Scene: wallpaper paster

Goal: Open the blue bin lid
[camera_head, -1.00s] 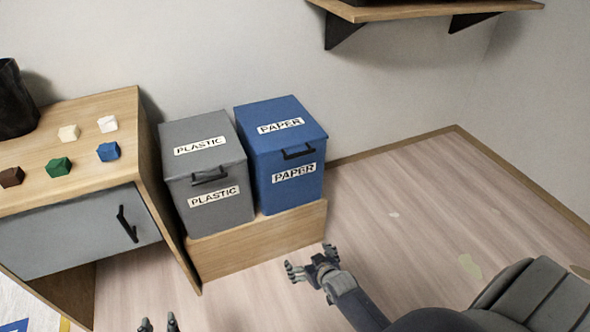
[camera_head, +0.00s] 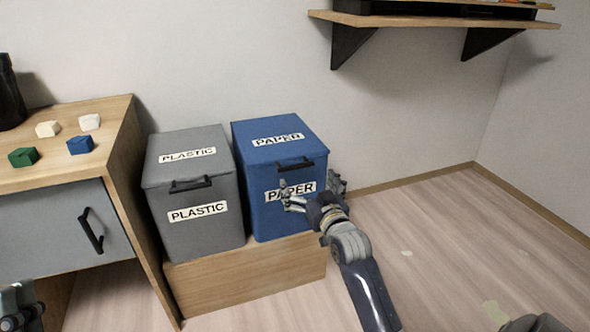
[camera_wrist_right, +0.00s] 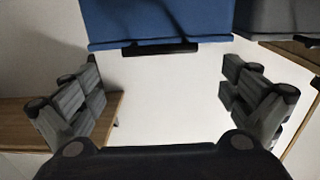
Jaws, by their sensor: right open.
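The blue paper bin (camera_head: 262,200) stands against the wall, with its blue lid (camera_head: 300,148) shut. A black handle (camera_head: 295,165) is on the lid's front edge; it also shows at the top of the right wrist view (camera_wrist_right: 160,48). My right gripper (camera_head: 312,190) is open and empty in front of the bin's lower right front, below the handle, and partly covers the PAPER label. In the right wrist view its fingers (camera_wrist_right: 160,98) are spread wide, apart from the handle. My left gripper (camera_head: 22,305) is partly cut off at the lower left; its jaws are unclear.
A grey plastic bin (camera_head: 195,240) stands close to the left of the blue one, both on a wooden base (camera_head: 250,275). A wooden cabinet (camera_head: 115,125) with small colored blocks is further left. A wall shelf (camera_head: 400,20) hangs at upper right.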

